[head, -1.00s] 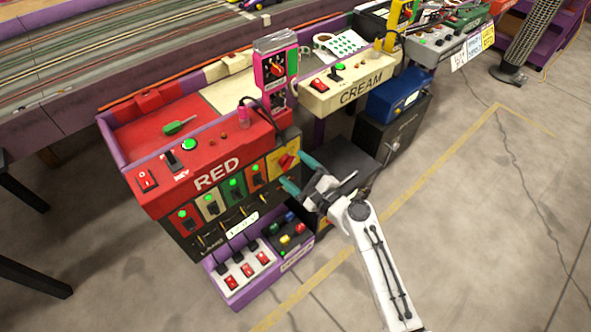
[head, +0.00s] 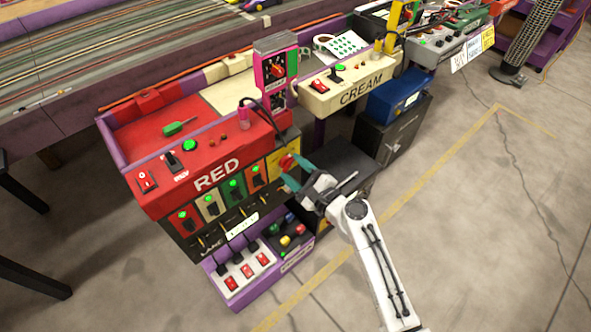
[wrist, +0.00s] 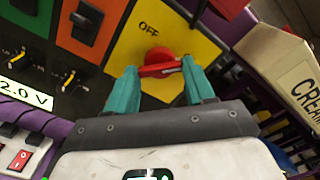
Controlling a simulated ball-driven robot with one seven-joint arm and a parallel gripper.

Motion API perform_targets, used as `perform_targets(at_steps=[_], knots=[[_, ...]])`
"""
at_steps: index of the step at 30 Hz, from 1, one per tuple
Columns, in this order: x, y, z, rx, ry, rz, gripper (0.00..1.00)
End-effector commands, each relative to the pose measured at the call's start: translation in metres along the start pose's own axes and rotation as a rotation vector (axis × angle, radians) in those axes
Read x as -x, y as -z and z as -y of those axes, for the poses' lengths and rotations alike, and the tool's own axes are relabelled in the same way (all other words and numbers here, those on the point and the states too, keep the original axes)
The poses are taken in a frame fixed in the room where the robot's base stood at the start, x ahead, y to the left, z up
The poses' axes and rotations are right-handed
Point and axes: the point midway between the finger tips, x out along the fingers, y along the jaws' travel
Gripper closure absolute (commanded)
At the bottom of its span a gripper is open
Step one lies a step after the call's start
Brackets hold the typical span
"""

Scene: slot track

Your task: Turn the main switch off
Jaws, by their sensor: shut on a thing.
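The main switch is a red rotary knob (head: 287,162) on a yellow plate (wrist: 205,47) at the right end of the RED station's front. It also shows in the wrist view (wrist: 157,58), with the word OFF above it. Its red bar lies nearly level across the wrist picture, with a pale mark near the right end. My gripper (head: 296,172) is at the knob. In the wrist view its teal fingers (wrist: 161,75) stand at both ends of the bar, shut on it. The fingertips partly hide the bar's ends.
Left of the plate are several coloured panels with black switches (head: 212,208) and green lights. A purple-edged box of switches (head: 238,278) sits below. The cream console (head: 352,88) and a dark cabinet (head: 388,135) stand to the right. The floor in front is open.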

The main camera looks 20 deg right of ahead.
Motion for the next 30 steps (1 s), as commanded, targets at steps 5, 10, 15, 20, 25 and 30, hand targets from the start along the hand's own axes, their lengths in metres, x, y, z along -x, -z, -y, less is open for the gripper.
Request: perform_targets(at_steps=[5, 10, 15, 20, 25, 30], knots=[[0.0002, 0.0005, -0.0008, 0.011, -0.001, 0.000, 0.77], [0.0003, 0.0012, -0.0019, 0.063, -0.001, 0.000, 0.77], [0.0002, 0.0017, -0.0026, 0.170, -0.001, 0.001, 0.77], [0.0002, 0.0021, -0.0033, 0.308, -0.001, 0.002, 0.77], [0.0004, 0.0025, -0.0035, 0.472, -0.001, 0.001, 0.77], [0.0005, 0.0028, -0.0036, 0.633, -0.002, 0.001, 0.77]])
